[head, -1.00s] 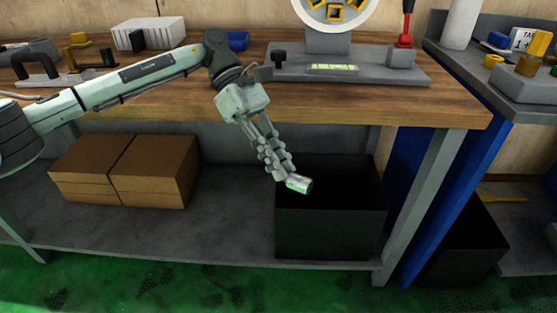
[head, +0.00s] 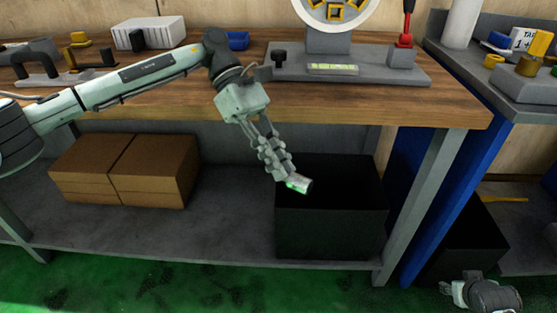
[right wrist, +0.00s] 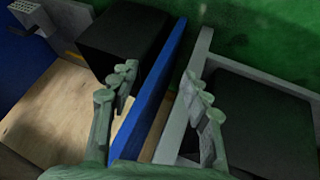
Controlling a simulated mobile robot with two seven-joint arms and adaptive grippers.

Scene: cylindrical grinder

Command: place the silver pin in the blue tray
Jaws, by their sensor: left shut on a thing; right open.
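My left gripper (head: 290,178) hangs in front of the bench, pointing down, and is shut on the silver pin (head: 301,186). The pin is a short silvery cylinder at the fingertips, seen over the open black bin on the lower shelf. A small blue tray-like thing (head: 238,40) stands on the bench top behind my left wrist; its inside is too small to make out. My right gripper (right wrist: 162,90) is open and empty in the right wrist view. Part of it (head: 452,291) shows low at the right in the head view.
The wooden bench (head: 180,122) carries a grey fixture (head: 350,70) with a red-handled lever. Below are cardboard boxes (head: 125,172) and the black bin (head: 330,232). A blue panel (head: 455,190) stands right of the bench, beside a second bench (head: 535,90).

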